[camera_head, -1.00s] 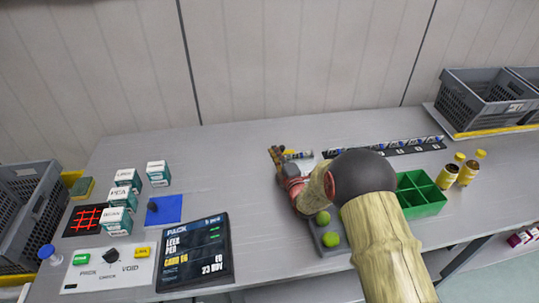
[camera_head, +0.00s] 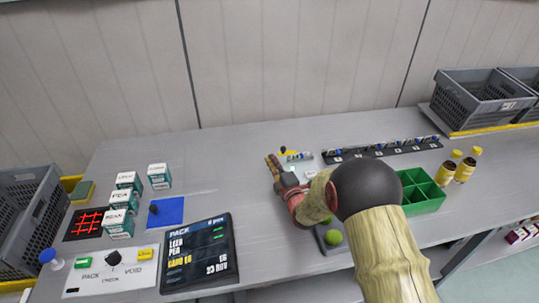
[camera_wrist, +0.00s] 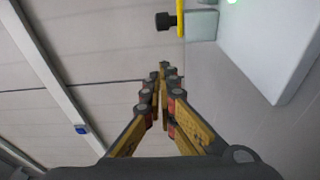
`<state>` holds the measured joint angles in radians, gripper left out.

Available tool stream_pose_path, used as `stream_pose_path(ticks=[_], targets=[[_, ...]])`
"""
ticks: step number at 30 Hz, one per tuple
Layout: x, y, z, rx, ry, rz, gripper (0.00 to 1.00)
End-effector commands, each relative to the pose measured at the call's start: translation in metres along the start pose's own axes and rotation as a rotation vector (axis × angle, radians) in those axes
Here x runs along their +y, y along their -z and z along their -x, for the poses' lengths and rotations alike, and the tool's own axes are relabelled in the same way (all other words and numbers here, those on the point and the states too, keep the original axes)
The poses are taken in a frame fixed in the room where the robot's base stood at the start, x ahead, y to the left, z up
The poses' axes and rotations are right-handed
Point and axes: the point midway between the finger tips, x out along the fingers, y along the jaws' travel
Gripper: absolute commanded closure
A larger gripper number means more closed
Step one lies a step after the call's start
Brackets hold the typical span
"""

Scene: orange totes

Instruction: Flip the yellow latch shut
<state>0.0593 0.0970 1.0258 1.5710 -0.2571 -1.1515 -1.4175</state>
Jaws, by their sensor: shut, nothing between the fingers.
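The yellow latch (camera_head: 283,150) shows at the back of the table as a small yellow bar with a black knob. In the wrist view the latch (camera_wrist: 180,18) is a thin yellow bar standing beside a pale box (camera_wrist: 270,45), its black knob pointing left. My gripper (camera_wrist: 163,68) is shut and empty. Its fingertips are below the knob in that view, apart from it. In the head view my gripper (camera_head: 270,160) is just in front and left of the latch. My arm hides part of the box.
A dark rack (camera_head: 380,149) with several small items runs right of the latch.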

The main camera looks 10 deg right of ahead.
Motion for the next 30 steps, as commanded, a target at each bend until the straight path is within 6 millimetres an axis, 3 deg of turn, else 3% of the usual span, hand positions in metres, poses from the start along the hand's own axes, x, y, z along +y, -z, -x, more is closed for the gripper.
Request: stream_pose_path(ticks=[4, 10, 27, 30], targets=[[0.001, 0.0, 0.027, 0.0, 0.002, 0.0, 1.0], [0.0, 0.001, 0.045, 0.002, 0.001, 0.0, 1.0], [-0.001, 0.001, 0.049, 0.001, 0.001, -0.001, 1.0], [0.006, 0.0, 0.047, -0.005, 0.013, -0.017, 1.0]])
